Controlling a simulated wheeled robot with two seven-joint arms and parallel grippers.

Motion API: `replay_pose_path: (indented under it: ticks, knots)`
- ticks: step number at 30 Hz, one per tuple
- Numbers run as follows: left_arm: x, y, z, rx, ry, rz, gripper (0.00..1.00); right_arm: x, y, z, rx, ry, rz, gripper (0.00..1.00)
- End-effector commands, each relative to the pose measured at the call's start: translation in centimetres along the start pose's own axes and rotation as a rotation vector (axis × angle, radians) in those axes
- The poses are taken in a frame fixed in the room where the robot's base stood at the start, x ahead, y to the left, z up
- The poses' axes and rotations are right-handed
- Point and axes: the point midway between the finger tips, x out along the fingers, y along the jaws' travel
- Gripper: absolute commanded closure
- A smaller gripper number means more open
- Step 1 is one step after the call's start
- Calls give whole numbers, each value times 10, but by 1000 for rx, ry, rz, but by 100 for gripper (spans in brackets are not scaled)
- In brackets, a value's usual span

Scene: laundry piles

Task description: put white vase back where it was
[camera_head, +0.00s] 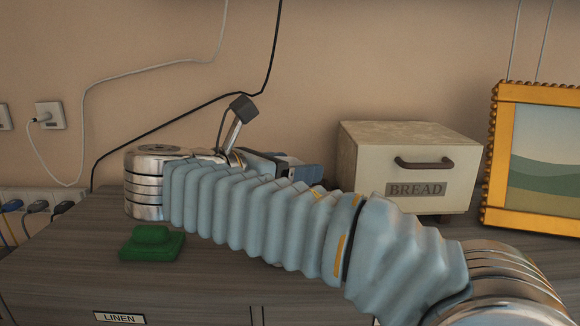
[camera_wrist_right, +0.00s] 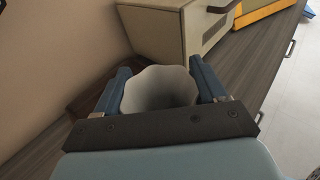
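The white vase (camera_wrist_right: 160,86) shows in the right wrist view, its wavy open rim facing the camera. It sits between the two blue fingers of my right gripper (camera_wrist_right: 159,74) and fills the gap, with a finger against each side. In the head view my right gripper (camera_head: 303,172) is partly hidden behind my own arm, left of the bread box, and the vase cannot be made out there. Whether the vase's base touches the dresser is hidden. My left gripper is not in view.
A cream bread box (camera_head: 408,150) stands right of the gripper, with a gold-framed picture (camera_head: 496,160) farther right. A green object (camera_head: 152,243) lies on the wooden dresser top (camera_head: 60,262) at the left front. A dark brown flat thing (camera_wrist_right: 88,101) lies near the wall.

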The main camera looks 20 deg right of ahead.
Motion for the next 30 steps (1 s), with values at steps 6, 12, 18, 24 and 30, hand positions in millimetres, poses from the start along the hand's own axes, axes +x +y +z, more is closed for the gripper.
replay_pose_path:
  ticks: [6, 12, 18, 24, 30]
  knots:
    - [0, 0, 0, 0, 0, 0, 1, 0, 0, 0, -1, 1, 0, 4]
    - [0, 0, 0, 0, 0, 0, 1, 0, 0, 0, -1, 1, 0, 4]
    - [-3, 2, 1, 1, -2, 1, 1, -16, 1, 4, -2, 0, 3, 4]
    - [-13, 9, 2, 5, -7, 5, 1, -63, 1, 6, -2, -2, 5, 4]
    - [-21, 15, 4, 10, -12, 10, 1, -101, 0, 5, -1, -2, 4, 4]
